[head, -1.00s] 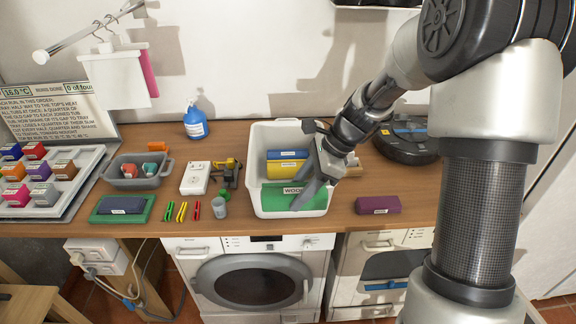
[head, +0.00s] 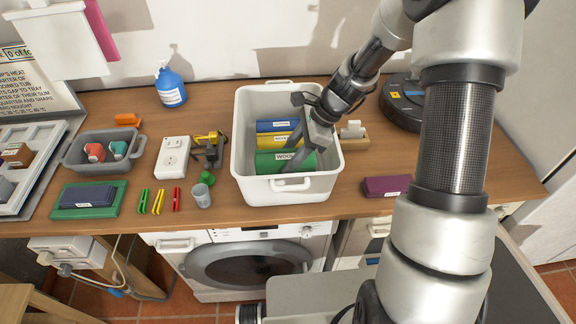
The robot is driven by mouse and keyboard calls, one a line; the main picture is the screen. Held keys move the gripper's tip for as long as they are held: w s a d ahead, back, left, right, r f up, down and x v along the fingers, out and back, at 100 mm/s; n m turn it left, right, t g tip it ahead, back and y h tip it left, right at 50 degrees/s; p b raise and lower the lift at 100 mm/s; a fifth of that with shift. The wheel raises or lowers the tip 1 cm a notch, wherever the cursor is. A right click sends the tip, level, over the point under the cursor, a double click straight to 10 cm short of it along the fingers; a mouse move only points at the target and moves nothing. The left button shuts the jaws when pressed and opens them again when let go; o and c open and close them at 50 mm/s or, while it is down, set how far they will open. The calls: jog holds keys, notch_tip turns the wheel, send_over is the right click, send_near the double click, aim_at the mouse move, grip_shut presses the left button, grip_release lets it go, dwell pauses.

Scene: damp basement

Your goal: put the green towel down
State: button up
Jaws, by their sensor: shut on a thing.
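The green towel (head: 270,161), a folded block with a white label, is inside the white tub (head: 287,186). It is at the front of a row, before a yellow folded towel (head: 267,142) and a blue one (head: 275,126). My gripper (head: 288,167) reaches down into the tub from the upper right and is shut on the green towel at its right part. The fingers hide some of the towel. I cannot tell whether the towel touches the tub floor.
A purple folded towel (head: 386,187) lies right of the tub. A black round device (head: 404,103) is behind it.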

jog(key=shift+f, duration=2.7)
jog(key=shift+f, duration=0.2)
jog(key=o, duration=1.1)
